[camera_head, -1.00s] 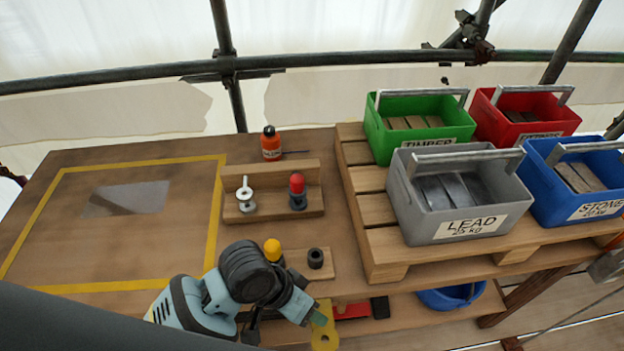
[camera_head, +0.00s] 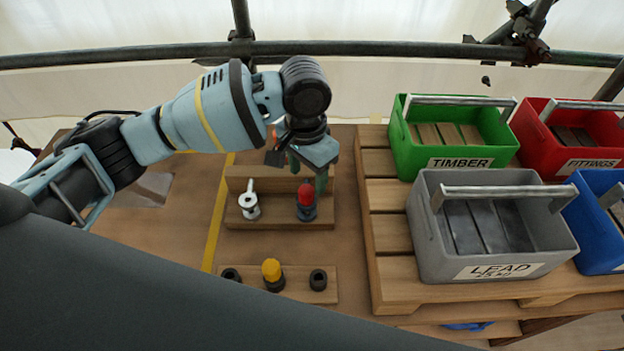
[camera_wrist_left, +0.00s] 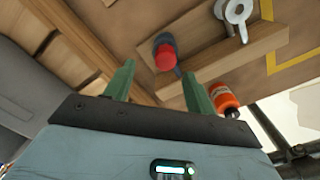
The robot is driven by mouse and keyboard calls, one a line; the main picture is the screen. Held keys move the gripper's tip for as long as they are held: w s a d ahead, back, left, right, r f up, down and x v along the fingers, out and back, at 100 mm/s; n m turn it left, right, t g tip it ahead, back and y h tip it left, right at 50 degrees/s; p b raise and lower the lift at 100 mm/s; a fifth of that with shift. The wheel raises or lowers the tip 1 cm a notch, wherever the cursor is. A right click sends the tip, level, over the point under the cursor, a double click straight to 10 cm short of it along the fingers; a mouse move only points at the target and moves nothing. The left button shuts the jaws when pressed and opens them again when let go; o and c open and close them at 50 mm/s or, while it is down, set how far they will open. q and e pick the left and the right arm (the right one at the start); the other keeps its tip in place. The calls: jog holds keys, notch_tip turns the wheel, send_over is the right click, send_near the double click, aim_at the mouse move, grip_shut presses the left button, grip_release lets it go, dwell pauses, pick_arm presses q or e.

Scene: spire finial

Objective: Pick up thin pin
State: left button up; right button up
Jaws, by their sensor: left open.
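Two pins stand in a stepped wooden rack (camera_head: 276,217): a silver one with a narrow shaft (camera_head: 248,205) on the left and a red-topped one (camera_head: 306,200) on the right. I cannot tell for sure which is the thin pin; the silver one looks narrower. My left gripper (camera_head: 307,172) is open, above and behind the red-topped pin. In the left wrist view, its green fingers (camera_wrist_left: 158,72) are apart with nothing held between them. The red top (camera_wrist_left: 168,58) shows close to the gap, and the silver pin (camera_wrist_left: 236,14) lies farther off at upper right. My right gripper is not in view.
A front block (camera_head: 296,285) holds a yellow-topped piece (camera_head: 271,272) between two dark sockets. An orange bottle (camera_wrist_left: 223,98) stands near the rack. At right, a pallet (camera_head: 385,225) bears grey (camera_head: 430,245), green and red crates. A yellow-taped area lies left.

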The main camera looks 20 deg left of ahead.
aim_at(306, 189)
pick_arm(q)
jog(key=shift+w+a+r, duration=0.25)
jog(key=shift+w+r, duration=0.1)
jog(key=shift+w, duration=0.3)
jog(key=shift+s, duration=0.3)
jog(key=shift+f, duration=0.35)
jog(key=shift+f+b, duration=0.35)
jog(key=shift+f, duration=3.1)
jog(key=c, duration=1.1)
jog(key=shift+o, duration=0.2)
notch_tip(306, 189, up, 10)
jog(key=shift+r+p, duration=0.1)
jog(key=shift+p, duration=0.4)
